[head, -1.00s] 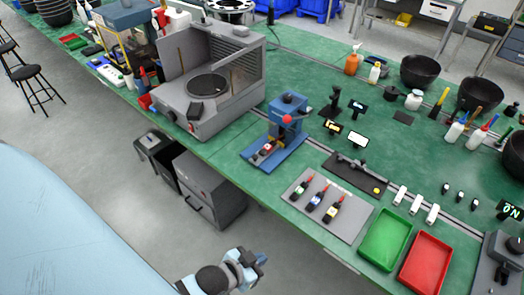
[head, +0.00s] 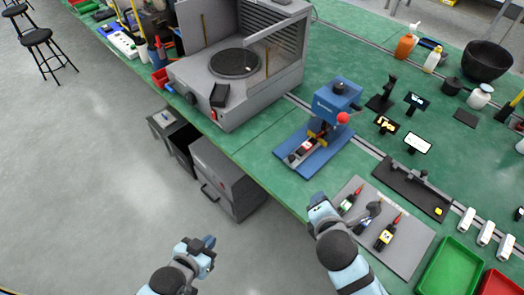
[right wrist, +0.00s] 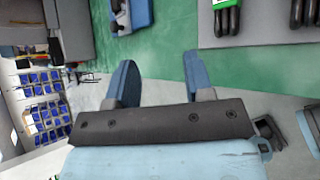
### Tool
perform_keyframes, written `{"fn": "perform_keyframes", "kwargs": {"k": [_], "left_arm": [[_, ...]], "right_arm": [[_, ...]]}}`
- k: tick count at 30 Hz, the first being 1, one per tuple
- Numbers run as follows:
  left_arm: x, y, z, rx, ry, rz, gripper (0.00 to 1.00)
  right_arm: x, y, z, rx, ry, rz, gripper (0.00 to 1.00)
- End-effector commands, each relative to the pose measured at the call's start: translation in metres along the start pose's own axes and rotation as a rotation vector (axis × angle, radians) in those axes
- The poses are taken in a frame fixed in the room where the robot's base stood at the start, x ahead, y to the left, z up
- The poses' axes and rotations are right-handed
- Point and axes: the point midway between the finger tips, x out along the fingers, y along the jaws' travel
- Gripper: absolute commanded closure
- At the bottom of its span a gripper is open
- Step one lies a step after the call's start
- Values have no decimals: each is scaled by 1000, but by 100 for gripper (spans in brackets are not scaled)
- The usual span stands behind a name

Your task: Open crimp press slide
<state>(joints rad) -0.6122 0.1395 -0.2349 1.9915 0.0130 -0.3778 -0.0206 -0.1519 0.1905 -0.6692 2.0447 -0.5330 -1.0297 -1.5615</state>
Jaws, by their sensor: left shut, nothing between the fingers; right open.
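The crimp press (head: 333,108) is blue with a red knob and stands upright on the green bench. Its slide (head: 303,150), with a small red and white part on it, lies along the front of the blue base. In the right wrist view, part of the blue base (right wrist: 141,14) shows at the top edge. My right gripper (head: 345,206) is open and empty, in front of the press and over the tool mat's near edge. Its two fingers (right wrist: 160,80) also show apart in the right wrist view. My left gripper (head: 205,246) is shut and empty, over the floor before the bench.
A grey mat (head: 408,252) with several red-tipped tools lies right of the press, partly hidden by my right gripper. A large grey machine (head: 240,95) stands left of the press. A grey cabinet (head: 228,180) is below the bench edge.

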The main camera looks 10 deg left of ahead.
Motion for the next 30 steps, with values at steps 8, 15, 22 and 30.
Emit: {"fn": "perform_keyframes", "kwargs": {"k": [8,15,22,30], "left_arm": [[2,3,5,-2,1,5,100],[3,2,5,-1,2,2,100],[4,0,7,-1,2,0,100],[7,0,11,-4,-3,0,100]], "right_arm": [[19,52,-24,-779,-149,139,52],[31,61,-27,-901,-180,155,52],[73,70,-23,-896,-178,153,52],[126,81,-19,-894,-177,154,52]]}}
